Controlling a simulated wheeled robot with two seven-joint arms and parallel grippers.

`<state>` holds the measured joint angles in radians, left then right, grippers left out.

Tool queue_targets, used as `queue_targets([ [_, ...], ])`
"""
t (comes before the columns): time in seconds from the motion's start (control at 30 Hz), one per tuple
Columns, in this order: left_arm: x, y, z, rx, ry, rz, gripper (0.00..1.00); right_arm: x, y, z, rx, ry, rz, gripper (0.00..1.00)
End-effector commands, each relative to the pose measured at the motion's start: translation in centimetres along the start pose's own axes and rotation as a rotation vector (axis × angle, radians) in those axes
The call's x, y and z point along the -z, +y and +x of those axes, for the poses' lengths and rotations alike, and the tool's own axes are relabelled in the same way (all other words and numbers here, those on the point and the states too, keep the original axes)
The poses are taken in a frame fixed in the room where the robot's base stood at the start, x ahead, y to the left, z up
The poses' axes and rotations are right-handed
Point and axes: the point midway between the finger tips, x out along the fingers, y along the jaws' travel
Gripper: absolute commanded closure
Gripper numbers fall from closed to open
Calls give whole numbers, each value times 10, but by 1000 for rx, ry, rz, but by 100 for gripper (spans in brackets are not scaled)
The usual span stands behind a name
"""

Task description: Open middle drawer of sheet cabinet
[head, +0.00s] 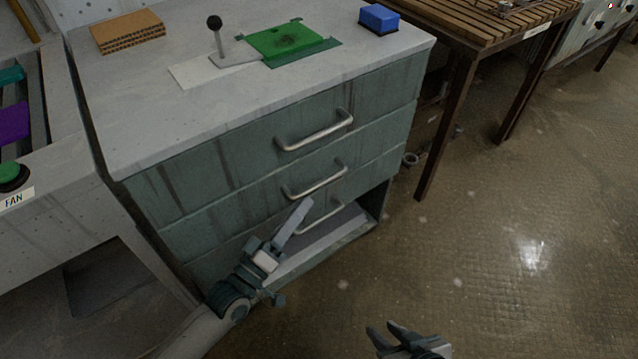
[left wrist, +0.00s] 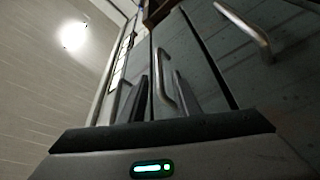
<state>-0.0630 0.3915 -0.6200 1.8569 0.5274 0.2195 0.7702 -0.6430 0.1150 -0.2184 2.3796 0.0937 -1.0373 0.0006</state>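The sheet cabinet (head: 190,176) is grey-green with stacked drawers under a pale worktop. The middle drawer (head: 240,201) looks closed, and its silver bar handle (head: 318,184) is clear of the top drawer handle (head: 318,133). My left gripper (head: 290,228) is in front of the cabinet, just below the middle handle in the head view. In the left wrist view its two dark fingers stand apart, with the middle handle (left wrist: 165,78) showing between them. Contact cannot be told. My right gripper (head: 385,338) is open and empty over the floor at the bottom edge.
On the worktop are a lever, a green plate (head: 285,40) and a blue block (head: 379,19). A slatted wooden table (head: 480,30) stands right. Floor (head: 480,240) in front is clear.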

Motion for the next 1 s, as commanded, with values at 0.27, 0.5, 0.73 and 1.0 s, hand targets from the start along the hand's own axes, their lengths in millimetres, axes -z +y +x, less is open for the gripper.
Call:
queue_targets([
  [0.27, 0, 0, 50, -2, 1, 0, 70, 0, 0, 1, 0, 4, 1, 70],
  [0.5, 0, 0, 74, -1, 1, 1, 70, 2, 0, 1, 2, 11, 1, 70],
  [0.73, 0, 0, 80, 0, 0, 0, 70, 2, -1, 1, 3, 12, 1, 70],
  [1.0, 0, 0, 79, 0, 0, 1, 92, 2, -1, 1, 3, 11, 1, 70],
])
